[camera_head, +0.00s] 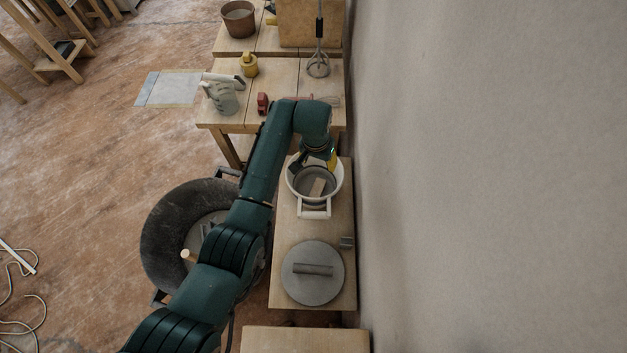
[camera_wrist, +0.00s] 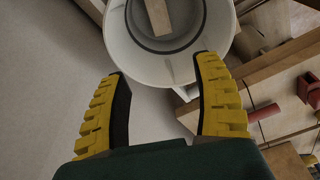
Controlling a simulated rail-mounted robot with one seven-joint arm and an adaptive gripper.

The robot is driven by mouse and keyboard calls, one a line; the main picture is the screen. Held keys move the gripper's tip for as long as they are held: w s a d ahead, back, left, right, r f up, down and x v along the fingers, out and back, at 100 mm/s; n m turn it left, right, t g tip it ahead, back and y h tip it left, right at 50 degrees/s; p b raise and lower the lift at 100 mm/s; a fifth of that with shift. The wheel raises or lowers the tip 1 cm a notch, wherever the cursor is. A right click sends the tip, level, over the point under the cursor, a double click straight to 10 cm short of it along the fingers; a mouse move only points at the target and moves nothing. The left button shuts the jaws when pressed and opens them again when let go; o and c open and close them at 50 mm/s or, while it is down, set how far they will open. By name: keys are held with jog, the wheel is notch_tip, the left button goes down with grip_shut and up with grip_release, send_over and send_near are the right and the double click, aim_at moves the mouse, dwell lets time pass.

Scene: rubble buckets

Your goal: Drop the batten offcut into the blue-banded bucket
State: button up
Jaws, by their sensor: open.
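A white bucket (camera_head: 292,181) stands on the narrow wooden bench by the wall, and its round rim also shows in the wrist view (camera_wrist: 119,35). I cannot make out a blue band on its visible side. A pale wooden batten offcut (camera_head: 318,187) lies inside the bucket; its end shows at the top of the wrist view (camera_wrist: 158,15). My gripper (camera_wrist: 163,70) is open and empty, its yellow fingers apart, near the bucket's rim. In the head view, my gripper (camera_head: 331,160) is over the far side of the bucket, partly hidden by my arm.
A grey disc (camera_head: 301,289) with a bar lies nearer on the bench (camera_head: 342,292). A black tub (camera_head: 165,235) stands left. A worktable (camera_head: 289,78) behind holds a yellow item (camera_head: 249,64), a red item (camera_head: 263,103) and a whisk (camera_head: 318,66). The wall (camera_head: 480,170) closes off the right.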

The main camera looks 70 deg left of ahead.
notch_tip(320, 180, up, 9)
jog(key=d, duration=0.1)
jog(key=shift+s+r, duration=0.15)
jog(key=shift+s, duration=0.3)
